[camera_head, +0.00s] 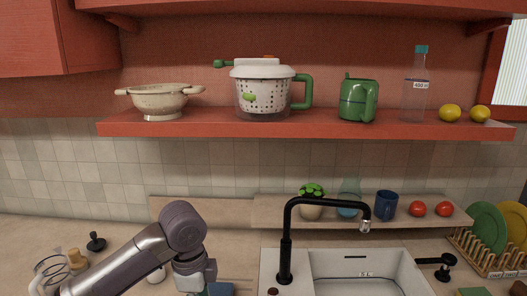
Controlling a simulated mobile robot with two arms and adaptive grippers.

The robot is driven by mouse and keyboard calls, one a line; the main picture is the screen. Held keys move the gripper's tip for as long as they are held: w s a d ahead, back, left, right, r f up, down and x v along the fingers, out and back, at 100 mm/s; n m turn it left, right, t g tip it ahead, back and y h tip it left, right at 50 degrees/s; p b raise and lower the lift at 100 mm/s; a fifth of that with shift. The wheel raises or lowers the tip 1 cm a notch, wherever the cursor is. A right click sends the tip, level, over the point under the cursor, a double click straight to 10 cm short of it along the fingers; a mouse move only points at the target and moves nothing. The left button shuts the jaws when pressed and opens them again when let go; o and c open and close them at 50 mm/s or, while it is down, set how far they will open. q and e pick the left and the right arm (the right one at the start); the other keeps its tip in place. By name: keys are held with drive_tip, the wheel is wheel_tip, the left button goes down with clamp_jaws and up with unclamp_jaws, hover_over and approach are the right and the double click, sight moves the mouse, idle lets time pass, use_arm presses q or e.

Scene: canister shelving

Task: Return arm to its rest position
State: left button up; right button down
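My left arm (130,257) comes in from the lower left. It bends at a purple-grey elbow-like joint (183,226) and points down over the counter, left of the sink. Its lower end runs to the bottom edge of the picture, and I see no fingertips there. A small blue-grey piece (222,289) shows beside this end; I cannot tell what it is. My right arm and gripper are not in view.
A red shelf (215,127) holds a colander (160,101), a white canister (263,93), a green pitcher (357,100), a bottle (415,88) and two lemons. A black faucet (286,235) stands close right of my arm, at the sink (402,281). A dish rack (486,256) is right.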

use_arm(q)
drive_tip(key=s+d+f+n+t+h, duration=0.25)
drive_tip(key=s+d+f+n, duration=0.35)
drive_tip(key=s+f, duration=0.55)
drive_tip(key=s+a+f+n+y, duration=0.1)
drive_tip(key=s+a+f+n, duration=0.2)
drive_tip(key=s+a+n, duration=0.3)
drive_tip(key=s+a+f+n+y, duration=0.2)
drive_tip(key=s+a+f+n, duration=0.2)
drive_tip(key=s+a, duration=0.35)
drive_tip(key=s+f+b+x, duration=0.1)
drive_tip(key=s+b+x, duration=0.2)
drive_tip(key=x, duration=1)
drive_tip(key=s+b+x, duration=0.2)
drive_tip(key=s+x, duration=0.1)
drive_tip(key=x, duration=1)
drive_tip(key=s+a+f+b, duration=0.1)
drive_tip(key=s+f+b, duration=0.1)
drive_tip(key=s+f, duration=0.6)
drive_tip(key=s+a+f+g+b, duration=0.1)
drive_tip(key=s+f+b, duration=0.2)
drive_tip(key=s+f, duration=0.6)
wheel_tip(320, 180, down, 7)
drive_tip(key=shift+s+a+f, duration=0.2)
drive_tip(key=shift+s+a, duration=0.05)
drive_tip(key=shift+a, duration=0.05)
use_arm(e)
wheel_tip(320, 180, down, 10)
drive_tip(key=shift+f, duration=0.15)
